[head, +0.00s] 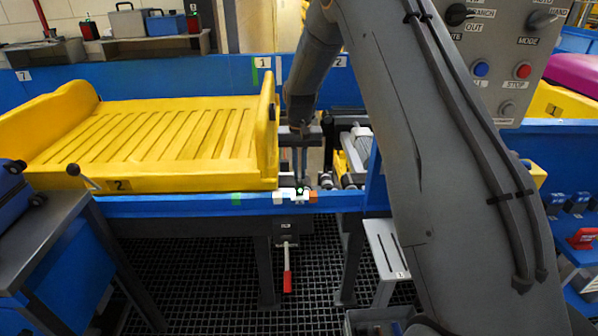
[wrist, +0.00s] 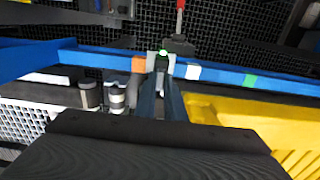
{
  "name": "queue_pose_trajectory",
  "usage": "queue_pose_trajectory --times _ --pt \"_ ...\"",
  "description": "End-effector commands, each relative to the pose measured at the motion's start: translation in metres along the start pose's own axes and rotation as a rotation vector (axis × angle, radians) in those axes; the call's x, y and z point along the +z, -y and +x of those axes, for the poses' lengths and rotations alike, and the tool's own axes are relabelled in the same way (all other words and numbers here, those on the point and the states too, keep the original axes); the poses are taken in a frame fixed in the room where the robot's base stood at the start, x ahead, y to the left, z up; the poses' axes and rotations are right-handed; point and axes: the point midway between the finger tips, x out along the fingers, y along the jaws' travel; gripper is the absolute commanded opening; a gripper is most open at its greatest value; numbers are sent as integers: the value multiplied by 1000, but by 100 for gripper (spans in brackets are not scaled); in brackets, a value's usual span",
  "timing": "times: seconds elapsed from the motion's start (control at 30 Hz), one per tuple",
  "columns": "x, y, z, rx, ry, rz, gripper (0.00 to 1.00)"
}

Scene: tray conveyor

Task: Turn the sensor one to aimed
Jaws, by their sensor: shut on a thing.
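The sensor (head: 300,190) is a small light-coloured block with a lit green dot, on the blue front rail of the conveyor. It also shows in the wrist view (wrist: 163,56), between an orange mark (wrist: 138,64) and a white mark (wrist: 192,72) on the rail. My gripper (head: 300,178) reaches down from above, its two fingers close together and shut on the sensor. The fingers (wrist: 162,85) cover part of it in the wrist view. I cannot tell exactly which way the sensor faces.
A yellow tray (head: 150,185) numbered 2 stands on the conveyor just left of my gripper. A red-handled lever (head: 287,270) hangs below the rail. A grey control panel (head: 490,95) is at upper right. A green mark (head: 236,199) is farther left on the rail.

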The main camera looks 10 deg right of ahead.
Motion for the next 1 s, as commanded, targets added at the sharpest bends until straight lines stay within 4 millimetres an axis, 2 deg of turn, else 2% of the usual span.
queue_pose_trajectory --times 0.17,0.2,0.3,0.67,0.77,1.0 --pt "-1 0 -1 0 -2 -1 0" --pt "-1 0 -1 0 -2 -1 13" --pt "-1 0 -1 0 -2 -2 28" --pt "-1 0 -5 0 -2 -3 28" --pt "-2 0 -16 -1 -4 -3 28" --pt "-2 0 -55 -1 -5 -2 28"
